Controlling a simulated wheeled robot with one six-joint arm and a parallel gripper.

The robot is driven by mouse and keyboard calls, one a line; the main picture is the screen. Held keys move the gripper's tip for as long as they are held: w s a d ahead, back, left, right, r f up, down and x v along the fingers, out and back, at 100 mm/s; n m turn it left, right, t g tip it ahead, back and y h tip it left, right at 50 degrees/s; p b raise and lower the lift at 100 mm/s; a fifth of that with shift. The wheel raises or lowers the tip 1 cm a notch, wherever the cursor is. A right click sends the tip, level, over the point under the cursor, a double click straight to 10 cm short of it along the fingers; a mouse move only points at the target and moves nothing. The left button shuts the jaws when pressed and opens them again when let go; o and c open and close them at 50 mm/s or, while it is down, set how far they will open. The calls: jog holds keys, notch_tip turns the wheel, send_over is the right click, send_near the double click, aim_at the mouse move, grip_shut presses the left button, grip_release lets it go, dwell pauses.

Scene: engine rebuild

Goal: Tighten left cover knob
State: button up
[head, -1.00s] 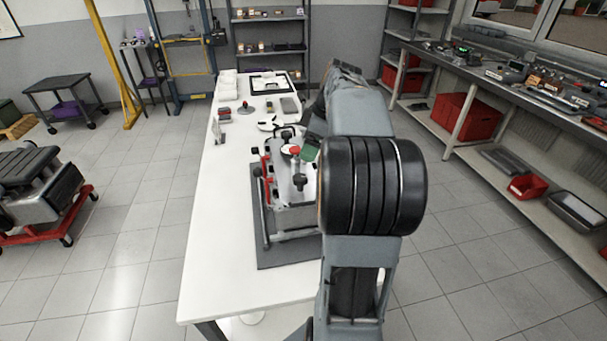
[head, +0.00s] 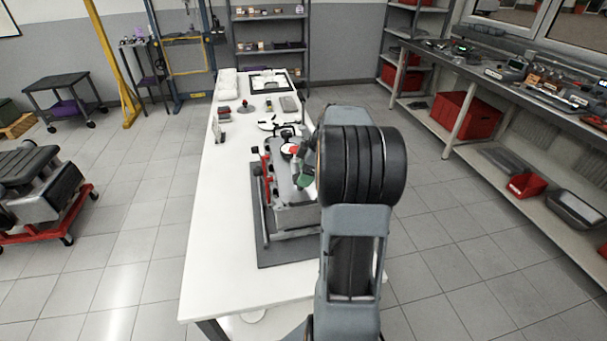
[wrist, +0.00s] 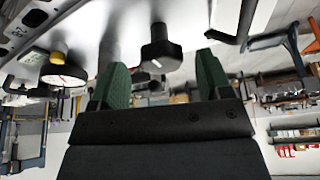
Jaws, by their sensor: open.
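The engine (head: 290,208) with its silver cover stands on a dark mat on the white table. In the wrist view a black cover knob (wrist: 160,50) with a small white mark sticks out of the silver cover. My gripper (wrist: 161,66) is open, its two green fingers apart on either side of the knob's line, with the knob just past the tips and no contact visible. In the head view my gripper (head: 303,182) is low over the near part of the cover; the knob there is hidden behind it. I cannot tell whether this is the left knob.
A round gauge (wrist: 63,76) with a white face stands left of the fingers in the wrist view. A black hooked part (wrist: 232,38) is close to the right finger. The white table (head: 215,255) is clear left of the mat (head: 285,252).

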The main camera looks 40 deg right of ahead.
jog(key=shift+w+a+f, duration=0.15)
jog(key=shift+a+f, duration=0.05)
jog(key=shift+f, duration=0.4)
jog(key=c, duration=0.9)
